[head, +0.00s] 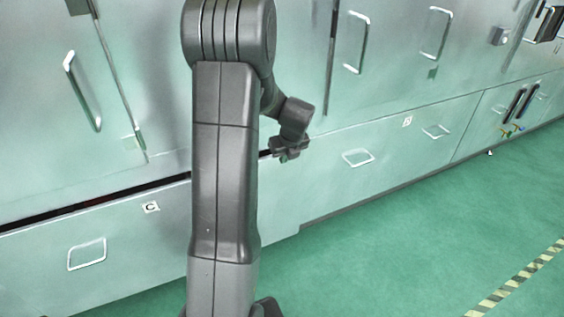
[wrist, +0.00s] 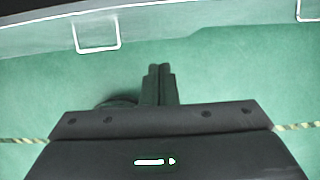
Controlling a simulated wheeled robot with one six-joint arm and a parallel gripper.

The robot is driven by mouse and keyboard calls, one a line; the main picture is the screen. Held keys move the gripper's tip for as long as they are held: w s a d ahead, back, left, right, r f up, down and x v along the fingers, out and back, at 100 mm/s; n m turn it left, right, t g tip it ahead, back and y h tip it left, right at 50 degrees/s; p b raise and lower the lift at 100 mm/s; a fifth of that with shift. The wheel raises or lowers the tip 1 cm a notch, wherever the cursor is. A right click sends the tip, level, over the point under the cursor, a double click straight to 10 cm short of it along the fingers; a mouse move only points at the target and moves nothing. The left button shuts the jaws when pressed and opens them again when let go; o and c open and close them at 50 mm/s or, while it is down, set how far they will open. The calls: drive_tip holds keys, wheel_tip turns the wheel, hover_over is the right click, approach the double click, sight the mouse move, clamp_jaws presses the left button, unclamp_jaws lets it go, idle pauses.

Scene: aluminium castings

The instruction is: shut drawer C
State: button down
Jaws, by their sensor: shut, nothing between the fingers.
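Drawer C (head: 130,245) is a pale metal drawer low on the left in the head view, with a small "C" label and a white loop handle (head: 87,254). A dark gap runs along its top edge, so it stands slightly open. My arm hides part of its right side. My gripper (head: 290,150) is right of the arm, close to the cabinet front near the right end of the gap; whether it touches is unclear. In the wrist view its fingers (wrist: 160,85) are together and empty, over green floor. A drawer front with a loop handle (wrist: 97,33) shows above them.
Another low drawer (head: 385,155) with a label and two loop handles is to the right and looks shut. Tall cabinet doors (head: 385,85) with bar handles rise above. The green floor (head: 400,255) is clear, with a striped line (head: 515,280) at right.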

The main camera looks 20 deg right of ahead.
drive_tip(key=s+a+f+m+y+b, duration=0.15)
drive_tip(key=a+f+y, duration=0.25)
drive_tip(key=a, duration=0.7)
drive_tip(key=s+a+f+m+y, duration=0.1)
drive_tip(key=s+a+f+y, duration=0.3)
drive_tip(key=a, duration=0.7)
drive_tip(key=s+a+f+m+y+b, duration=0.15)
drive_tip(key=a+f+y, duration=0.3)
drive_tip(key=a, duration=0.55)
drive_tip(key=m+t, duration=0.5)
drive_tip(key=t, duration=0.3)
approach(137, 205)
drive_tip(key=a, duration=0.4)
drive_tip(key=w, duration=0.3)
drive_tip(key=shift+f, duration=0.2)
drive_tip(key=shift+w, duration=0.5)
